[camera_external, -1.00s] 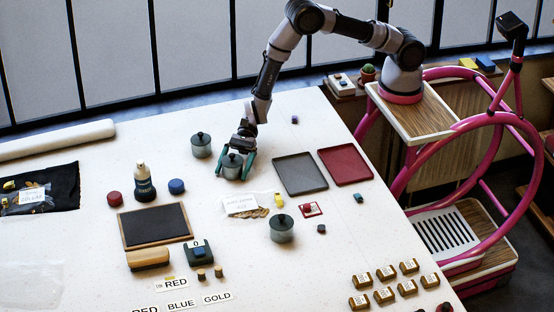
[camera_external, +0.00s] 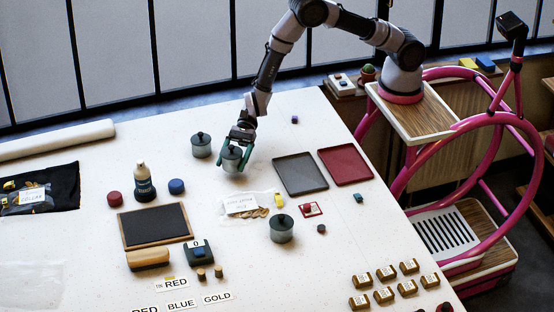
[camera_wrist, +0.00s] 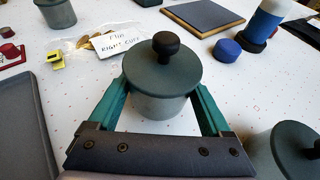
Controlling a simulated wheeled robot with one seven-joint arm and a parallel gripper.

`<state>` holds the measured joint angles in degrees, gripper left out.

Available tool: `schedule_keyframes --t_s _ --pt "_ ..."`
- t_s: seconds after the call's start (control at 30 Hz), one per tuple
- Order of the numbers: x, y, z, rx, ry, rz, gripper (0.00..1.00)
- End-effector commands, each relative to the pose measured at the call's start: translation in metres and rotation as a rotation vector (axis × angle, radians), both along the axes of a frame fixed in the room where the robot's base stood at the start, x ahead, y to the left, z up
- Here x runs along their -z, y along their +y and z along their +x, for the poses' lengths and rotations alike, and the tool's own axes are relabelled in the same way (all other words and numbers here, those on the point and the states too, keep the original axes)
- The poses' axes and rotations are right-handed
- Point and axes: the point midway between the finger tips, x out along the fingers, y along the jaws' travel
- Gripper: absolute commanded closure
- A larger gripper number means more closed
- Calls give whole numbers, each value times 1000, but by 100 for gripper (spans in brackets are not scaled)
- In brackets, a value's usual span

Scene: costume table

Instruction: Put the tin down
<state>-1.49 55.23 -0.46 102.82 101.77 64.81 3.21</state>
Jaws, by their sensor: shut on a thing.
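My gripper (camera_external: 235,160) is shut on a grey-green lidded tin (camera_external: 232,157) with a dark knob. In the wrist view the same tin (camera_wrist: 160,75) stands upright between the teal fingers. It seems to be a little above the white table (camera_external: 100,245), but the gap is hard to see. A second tin (camera_external: 201,147) stands just left of it, and shows at the lower right of the wrist view (camera_wrist: 290,150). A third tin (camera_external: 281,230) stands nearer the front.
A grey tray (camera_external: 300,173) and a red tray (camera_external: 346,166) lie to the right. A labelled clear bag (camera_external: 243,206) lies just in front of the held tin. A dark board (camera_external: 155,225), a bottle (camera_external: 145,185) and a blue round piece (camera_external: 177,186) are to the left.

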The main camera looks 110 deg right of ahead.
Motion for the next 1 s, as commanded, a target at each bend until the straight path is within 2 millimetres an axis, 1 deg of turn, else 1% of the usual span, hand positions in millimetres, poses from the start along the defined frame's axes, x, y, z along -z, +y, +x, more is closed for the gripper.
schedule_keyframes --t_s 0.03,0.2,0.3,0.37,0.47,0.57,0.67,0.7,0.73,0.77,0.8,0.9,1.0 --pt "-14 0 1 0 -7 1 100" --pt "-44 0 1 -1 -6 1 100" --pt "-57 0 1 1 -5 1 100" --pt "-62 -4 1 4 -3 1 100" --pt "-68 -20 2 19 -3 0 100" --pt "-69 -52 4 46 -3 -1 100" --pt "-70 -94 3 83 -4 -2 100" --pt "-70 -112 2 99 -4 -2 100" --pt "-70 -126 1 111 -4 -1 100" --pt "-70 -140 -1 123 -5 -1 100" --pt "-70 -158 -3 139 -4 -2 100" --pt "-70 -198 -11 173 -4 0 100" --pt "-71 -228 -18 200 -4 -1 100"
